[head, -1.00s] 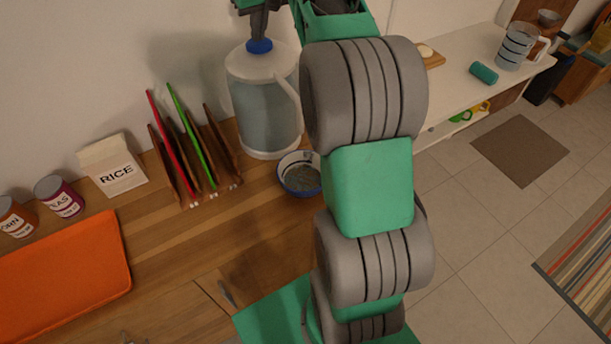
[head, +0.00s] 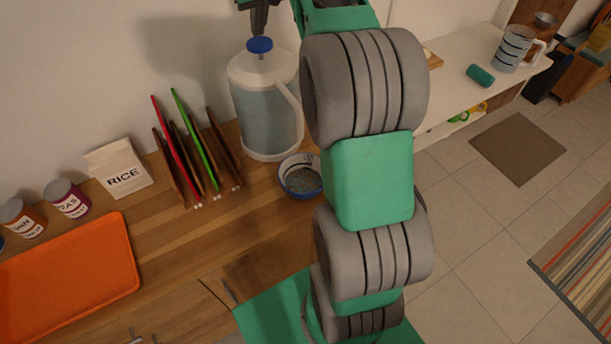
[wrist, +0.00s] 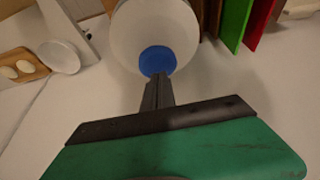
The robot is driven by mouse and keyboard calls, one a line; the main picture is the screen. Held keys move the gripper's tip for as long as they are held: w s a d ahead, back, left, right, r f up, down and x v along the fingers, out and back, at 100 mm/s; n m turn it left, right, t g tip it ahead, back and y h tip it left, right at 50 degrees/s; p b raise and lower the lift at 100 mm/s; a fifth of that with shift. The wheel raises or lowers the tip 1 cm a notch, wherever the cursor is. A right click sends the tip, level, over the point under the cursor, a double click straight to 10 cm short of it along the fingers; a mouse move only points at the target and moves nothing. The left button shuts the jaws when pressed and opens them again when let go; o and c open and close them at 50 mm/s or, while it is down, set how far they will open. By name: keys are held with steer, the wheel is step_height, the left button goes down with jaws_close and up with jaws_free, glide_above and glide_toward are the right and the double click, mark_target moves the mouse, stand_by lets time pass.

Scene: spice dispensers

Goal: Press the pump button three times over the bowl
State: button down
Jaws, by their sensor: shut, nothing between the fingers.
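The pump jug (head: 264,115) stands upright on the wooden counter, a clear grey-blue body with a white top and a handle at its right. Its blue pump button (head: 260,45) is on top, raised clear of the white top. My gripper (head: 260,30) is shut and empty just above the button; the wrist view shows its fingertips (wrist: 158,78) in line with the blue button (wrist: 157,61). I cannot tell from the wrist view whether they touch. The bowl (head: 301,176), blue outside and white inside, sits beside the jug's base, partly hidden by my arm; its inside looks greyish.
A rack with a red board (head: 176,153) and a green board (head: 194,140) stands left of the jug. A rice bag (head: 121,170), cans (head: 66,198) and an orange tray (head: 68,270) lie farther left. A white counter (head: 447,85) is behind my arm.

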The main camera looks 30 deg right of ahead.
mark_target(260, 41)
steer(key=shift+f+b, duration=1.45)
steer(key=shift+f, duration=0.35)
steer(key=shift+r, duration=0.15)
step_height(260, 41, up, 3)
steer(key=p, duration=0.4)
steer(key=shift+r, duration=0.2)
steer(key=shift+f, duration=0.15)
